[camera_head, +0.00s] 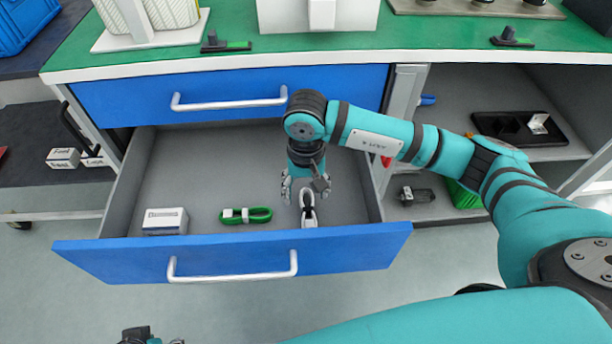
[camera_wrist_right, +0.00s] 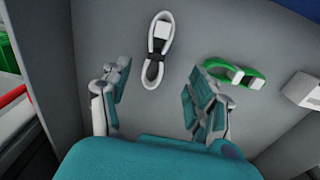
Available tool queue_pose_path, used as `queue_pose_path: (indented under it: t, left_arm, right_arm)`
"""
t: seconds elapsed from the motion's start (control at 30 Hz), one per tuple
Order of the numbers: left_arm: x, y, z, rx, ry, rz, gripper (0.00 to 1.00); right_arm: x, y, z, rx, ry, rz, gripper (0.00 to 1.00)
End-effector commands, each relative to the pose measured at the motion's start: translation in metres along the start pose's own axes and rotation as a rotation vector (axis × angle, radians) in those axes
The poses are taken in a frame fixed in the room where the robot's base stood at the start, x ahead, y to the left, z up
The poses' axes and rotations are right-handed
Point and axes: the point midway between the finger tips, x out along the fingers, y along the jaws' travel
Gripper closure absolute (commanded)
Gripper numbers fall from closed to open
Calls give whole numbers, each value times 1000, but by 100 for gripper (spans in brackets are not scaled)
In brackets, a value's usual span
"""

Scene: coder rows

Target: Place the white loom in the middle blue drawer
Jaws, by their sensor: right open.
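The white loom (camera_head: 308,212) is a looped white cable with a dark band. It lies on the grey floor of the open blue drawer (camera_head: 345,252), near its front right; it also shows in the right wrist view (camera_wrist_right: 157,47). My right gripper (camera_head: 305,188) is inside the drawer area, just behind the loom in the head view.
A green loom (camera_head: 262,214) and a small white box (camera_head: 165,221) lie left of the white loom in the drawer. A shut blue drawer (camera_head: 230,94) is above. Right shelves hold a black tray (camera_head: 519,128). The drawer floor behind the green loom is clear.

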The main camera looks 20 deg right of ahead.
Motion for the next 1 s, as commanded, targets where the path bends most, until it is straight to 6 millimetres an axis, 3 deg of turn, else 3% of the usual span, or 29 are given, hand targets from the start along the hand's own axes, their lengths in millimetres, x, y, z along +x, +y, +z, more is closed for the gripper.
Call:
queue_pose_path:
  t: [0.1,0.3,1.0]
  left_arm:
    - [-4,0,-2,0,4,0,58]
    - [-6,0,-3,1,6,0,58]
    - [-6,0,-4,1,7,1,58]
  right_arm:
    - [-21,0,-1,-1,3,0,40]
    - [-35,0,0,0,1,0,40]
    - [-35,0,0,0,0,0,40]
